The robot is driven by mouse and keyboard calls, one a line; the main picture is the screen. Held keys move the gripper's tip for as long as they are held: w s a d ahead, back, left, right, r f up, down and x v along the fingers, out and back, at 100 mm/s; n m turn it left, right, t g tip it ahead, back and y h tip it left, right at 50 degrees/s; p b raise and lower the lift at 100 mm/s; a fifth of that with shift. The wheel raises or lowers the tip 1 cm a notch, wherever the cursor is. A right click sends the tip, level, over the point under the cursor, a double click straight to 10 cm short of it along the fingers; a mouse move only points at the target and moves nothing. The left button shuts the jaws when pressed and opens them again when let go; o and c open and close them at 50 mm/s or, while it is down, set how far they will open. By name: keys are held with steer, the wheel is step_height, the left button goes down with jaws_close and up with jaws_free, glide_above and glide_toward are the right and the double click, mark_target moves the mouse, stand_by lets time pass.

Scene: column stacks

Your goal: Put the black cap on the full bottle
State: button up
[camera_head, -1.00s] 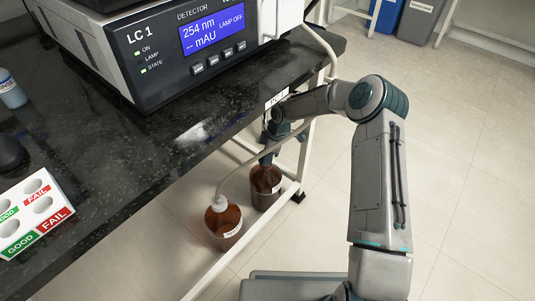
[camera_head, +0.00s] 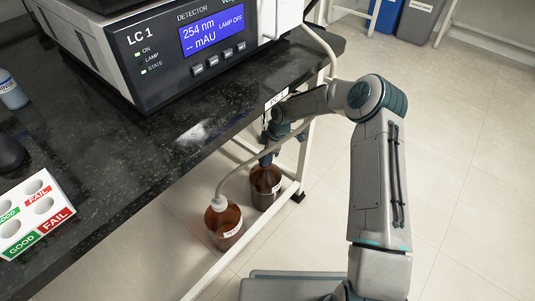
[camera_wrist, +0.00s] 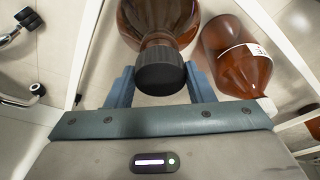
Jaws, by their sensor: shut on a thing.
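The black cap (camera_wrist: 161,72) is between the two fingers of my gripper (camera_wrist: 160,88) in the wrist view, and the gripper is shut on it. The cap is in line with the neck of an amber bottle (camera_wrist: 158,22) and appears to sit on it; I cannot tell how firmly it is seated. In the head view, my gripper (camera_head: 267,158) is over the neck of this amber bottle (camera_head: 266,184), which stands upright under the bench. The cap is hidden there, and the bottle's liquid level is not clear.
A second amber bottle (camera_head: 224,226) with a white cap and a tube stands close beside it; its label shows in the wrist view (camera_wrist: 238,53). The black bench top (camera_head: 150,165) and a pale frame rail (camera_head: 258,233) are near my arm. Open floor lies to the right.

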steer(key=shift+f+b, duration=0.4)
steer(key=shift+f, duration=0.45)
stand_by(0.6)
steer(key=o, duration=1)
